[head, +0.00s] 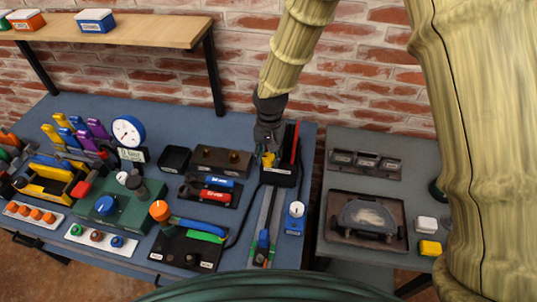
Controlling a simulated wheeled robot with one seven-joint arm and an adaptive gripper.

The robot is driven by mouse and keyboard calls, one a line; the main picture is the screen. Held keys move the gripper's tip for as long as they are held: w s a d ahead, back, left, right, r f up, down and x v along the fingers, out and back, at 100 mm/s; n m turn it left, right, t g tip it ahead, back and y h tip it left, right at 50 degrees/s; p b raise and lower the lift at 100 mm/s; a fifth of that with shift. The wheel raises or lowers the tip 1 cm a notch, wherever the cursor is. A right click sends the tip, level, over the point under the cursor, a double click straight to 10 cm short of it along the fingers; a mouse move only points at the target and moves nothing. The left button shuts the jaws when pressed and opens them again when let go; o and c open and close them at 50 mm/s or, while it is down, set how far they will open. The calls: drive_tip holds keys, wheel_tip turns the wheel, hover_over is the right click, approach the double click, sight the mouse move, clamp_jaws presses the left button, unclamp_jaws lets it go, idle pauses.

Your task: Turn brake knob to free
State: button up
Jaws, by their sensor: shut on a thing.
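My gripper (268,146) points down at the back of the blue workbench. It is shut on a small yellow piece (268,160) just above a black block (281,176). Whether this piece is the brake knob I cannot tell, as the fingers hide much of it and no label is readable there. Other knobs stand apart from my gripper: a blue knob (105,205) on a green box, an orange knob (160,210) on a black plate, and a white-faced knob (296,209) on a blue box.
A rail (265,220) runs forward from the block. A tool holder with blue and red handles (213,190) lies left. A grey bench (345,150) stands right, past a gap. A brick wall is behind.

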sight(270, 156)
drive_tip(key=n, duration=0.4)
drive_tip(key=shift+w+r+p, duration=0.1)
drive_tip(key=shift+p, duration=0.25)
drive_tip(key=shift+n, duration=2.2)
drive_tip(key=o, duration=1)
wheel_tip(270, 156, up, 12)
drive_tip(key=shift+d, duration=0.15)
drive_tip(key=shift+w, duration=0.1)
